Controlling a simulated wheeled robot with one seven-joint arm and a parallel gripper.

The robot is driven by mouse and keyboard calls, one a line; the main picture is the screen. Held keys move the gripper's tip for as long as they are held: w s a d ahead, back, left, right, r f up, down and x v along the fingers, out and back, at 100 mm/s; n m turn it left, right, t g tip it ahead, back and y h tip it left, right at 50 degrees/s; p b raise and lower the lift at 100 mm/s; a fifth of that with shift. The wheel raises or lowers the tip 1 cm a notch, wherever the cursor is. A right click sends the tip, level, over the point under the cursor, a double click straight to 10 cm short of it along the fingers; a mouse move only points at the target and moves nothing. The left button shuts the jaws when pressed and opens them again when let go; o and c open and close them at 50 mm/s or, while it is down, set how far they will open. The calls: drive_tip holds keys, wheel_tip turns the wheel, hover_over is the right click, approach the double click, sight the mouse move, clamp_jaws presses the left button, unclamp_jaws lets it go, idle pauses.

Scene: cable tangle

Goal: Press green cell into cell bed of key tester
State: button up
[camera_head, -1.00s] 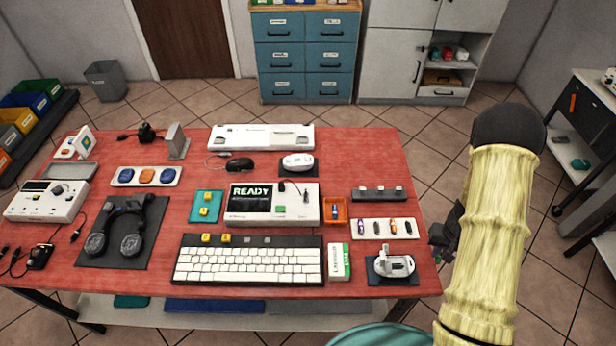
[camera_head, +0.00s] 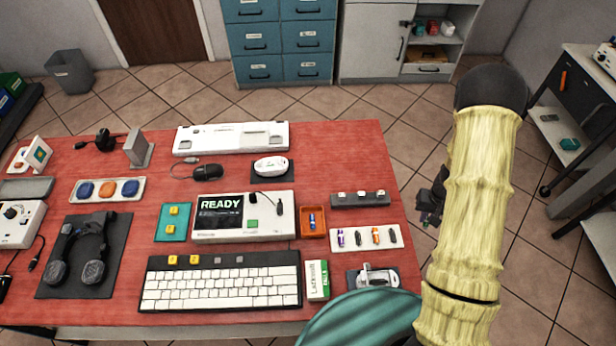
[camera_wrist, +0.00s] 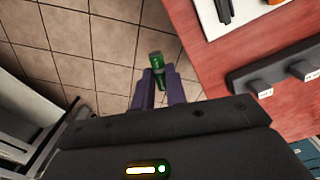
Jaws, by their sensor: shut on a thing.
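My gripper (camera_wrist: 157,80) is shut on a small green cell (camera_wrist: 155,60), which sticks out past the purple fingertips in the wrist view. A white unit (camera_head: 284,222) with a lit READY screen stands mid-table and looks like the key tester. It has a green square and a dark plug with a cable on top. I cannot make out which part is the cell bed.
Right of the unit are an orange bin (camera_head: 301,223) with a blue cell, a white strip (camera_head: 347,244) of several cells, and a dark bar (camera_head: 374,199) with white blocks. A keyboard (camera_head: 220,288), a white-green box (camera_head: 317,280) and a white device (camera_head: 374,276) lie in front.

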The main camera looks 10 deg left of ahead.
idle(0.3)
drive_tip(key=shift+n, duration=0.5)
drive_tip(key=w+a, duration=0.1)
drive_tip(key=a, duration=0.2)
drive_tip(key=a+r+p, duration=0.1)
drive_tip(key=a, duration=0.3)
drive_tip(key=w+a+r+p, duration=0.1)
drive_tip(key=a, duration=0.2)
drive_tip(key=shift+w+a+r, duration=0.15)
drive_tip(key=shift+w+a, duration=0.05)
drive_tip(key=shift+w, duration=0.1)
drive_tip(key=shift+n, duration=0.4)
drive_tip(key=a, duration=0.3)
drive_tip(key=a+r+p, duration=0.1)
drive_tip(key=a, duration=0.3)
drive_tip(key=a+p, duration=0.1)
drive_tip(key=a, duration=0.2)
drive_tip(key=shift+s+a+r, duration=0.1)
drive_tip(key=shift+a+r, duration=0.15)
drive_tip(key=shift+r, duration=0.15)
drive_tip(key=s+a+r+n+p, duration=0.1)
drive_tip(key=s+a+r+p, duration=0.15)
drive_tip(key=a, duration=0.95)
drive_tip(key=r, duration=0.2)
hover_over(280, 209)
drive_tip(key=shift+f+n+p, duration=0.25)
drive_tip(key=shift+n+p, duration=0.15)
drive_tip(key=shift+f, duration=0.15)
drive_tip(key=shift+f+b, duration=2)
drive_tip(key=shift+f, duration=0.85)
